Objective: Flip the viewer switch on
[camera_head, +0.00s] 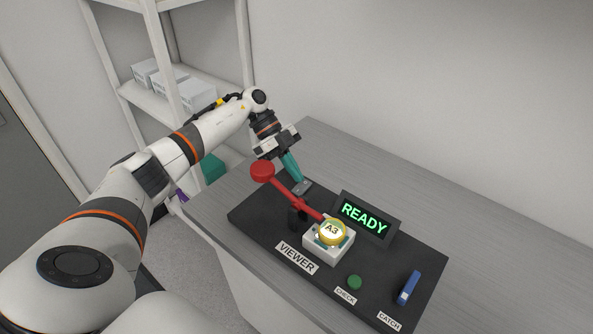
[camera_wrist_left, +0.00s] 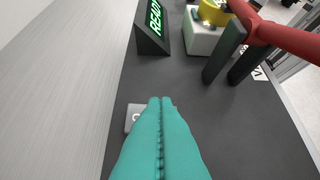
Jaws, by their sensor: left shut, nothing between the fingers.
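The black panel (camera_head: 250,213) lies on the bench and carries a VIEWER label (camera_head: 296,257) at its front edge. A small grey block (camera_head: 302,188), which may be the switch, sits at the panel's far left end. It also shows in the left wrist view (camera_wrist_left: 132,116), with a pale mark partly hidden by my fingers. My left gripper (camera_head: 299,180) has teal fingers, shut and empty, pointing down at this block. In the left wrist view its fingertips (camera_wrist_left: 161,101) appear just beside the block; I cannot tell whether they touch. My right gripper is not in view.
A red lever (camera_head: 290,188) with a round red knob (camera_head: 262,171) rises close to my fingers. A yellow-ringed A3 disc (camera_head: 332,230) sits on a white block. A READY display (camera_head: 365,218), green CHECK button (camera_head: 354,282) and blue CATCH lever (camera_head: 409,288) stand to the right.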

